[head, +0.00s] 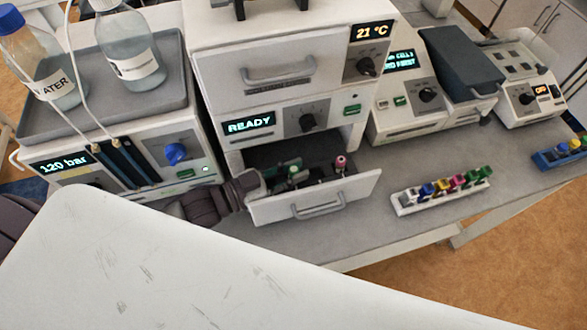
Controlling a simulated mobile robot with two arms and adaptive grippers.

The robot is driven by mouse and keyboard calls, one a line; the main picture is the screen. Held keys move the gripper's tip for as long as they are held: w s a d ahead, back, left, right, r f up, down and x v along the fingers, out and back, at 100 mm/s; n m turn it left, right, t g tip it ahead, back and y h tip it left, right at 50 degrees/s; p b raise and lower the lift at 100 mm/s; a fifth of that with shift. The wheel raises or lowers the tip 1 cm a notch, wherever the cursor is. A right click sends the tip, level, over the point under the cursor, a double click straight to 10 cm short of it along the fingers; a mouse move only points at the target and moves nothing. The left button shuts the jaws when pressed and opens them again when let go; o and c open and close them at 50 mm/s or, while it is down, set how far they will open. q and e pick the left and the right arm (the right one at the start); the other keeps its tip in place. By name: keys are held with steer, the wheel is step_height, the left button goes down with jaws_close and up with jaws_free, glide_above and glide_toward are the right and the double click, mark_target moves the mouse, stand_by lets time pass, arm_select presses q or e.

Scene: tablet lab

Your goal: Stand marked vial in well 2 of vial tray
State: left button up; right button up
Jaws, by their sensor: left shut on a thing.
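An open white drawer (348,193) juts out from the lower part of the white instrument marked READY. A green-capped vial (293,171) and a pink-capped vial (341,162) show inside it, with dark parts around them. My left gripper (279,178) reaches in over the drawer's left side and is shut at the green-capped vial; the contact is small and partly hidden. No mark on a vial and no well numbers can be made out. The drawer's front hides the vials' lower parts and most of the drawer floor. My right gripper is not in view.
A white rack (441,200) of several vials with coloured caps stands right of the drawer. A blue rack (556,158) stands at the right edge. A pump unit (120,163) with bottles on top stands left. Bare bench (380,222) lies before the drawer.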

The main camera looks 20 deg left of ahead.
arm_select(q)
steer(key=shift+f, duration=0.35)
